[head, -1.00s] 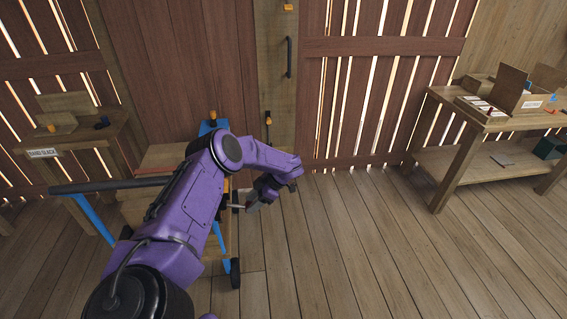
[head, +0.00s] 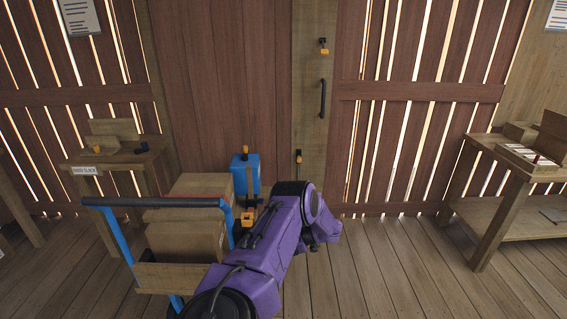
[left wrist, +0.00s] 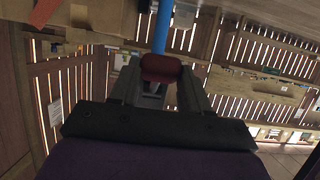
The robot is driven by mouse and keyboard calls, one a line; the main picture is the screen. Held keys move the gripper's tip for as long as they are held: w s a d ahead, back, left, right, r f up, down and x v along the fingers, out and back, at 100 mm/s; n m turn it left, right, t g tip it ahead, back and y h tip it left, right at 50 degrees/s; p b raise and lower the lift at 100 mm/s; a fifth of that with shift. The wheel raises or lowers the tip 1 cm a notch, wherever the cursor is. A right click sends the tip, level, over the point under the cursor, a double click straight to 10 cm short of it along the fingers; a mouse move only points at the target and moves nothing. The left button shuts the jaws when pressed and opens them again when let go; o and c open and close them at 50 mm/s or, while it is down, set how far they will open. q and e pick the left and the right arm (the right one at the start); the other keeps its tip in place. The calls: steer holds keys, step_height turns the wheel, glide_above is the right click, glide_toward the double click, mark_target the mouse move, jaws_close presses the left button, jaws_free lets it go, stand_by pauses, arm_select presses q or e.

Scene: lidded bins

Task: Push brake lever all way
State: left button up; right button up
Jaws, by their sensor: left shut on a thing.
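A hand cart with a blue frame (head: 110,237) and a dark handle bar (head: 150,202) stands left of centre in the head view. My left arm reaches across its right side, and the arm's own links hide the left gripper there. In the left wrist view, the left gripper (left wrist: 162,82) is shut on a dark red piece (left wrist: 162,67), with a blue bar (left wrist: 162,28) running just beyond it. The red piece may be the brake lever's end; its lower part is hidden between the fingers. My right gripper is in neither view.
Brown boxes (head: 185,245) ride on the cart. A blue container (head: 240,178) stands behind it by the door post. Wooden tables stand at left (head: 100,165) and right (head: 478,195). The plank floor (head: 400,270) at right is clear.

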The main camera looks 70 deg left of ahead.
arm_select(q)
steer(key=shift+s+f, duration=0.35)
steer(key=shift+s, duration=0.15)
steer(key=o, duration=0.9)
steer(key=shift+o, duration=0.8)
steer(key=shift+s+a, duration=0.15)
steer(key=shift+r, duration=0.1)
steer(key=shift+w, duration=0.3)
steer(key=b+v, duration=0.3)
steer(key=v, duration=0.7)
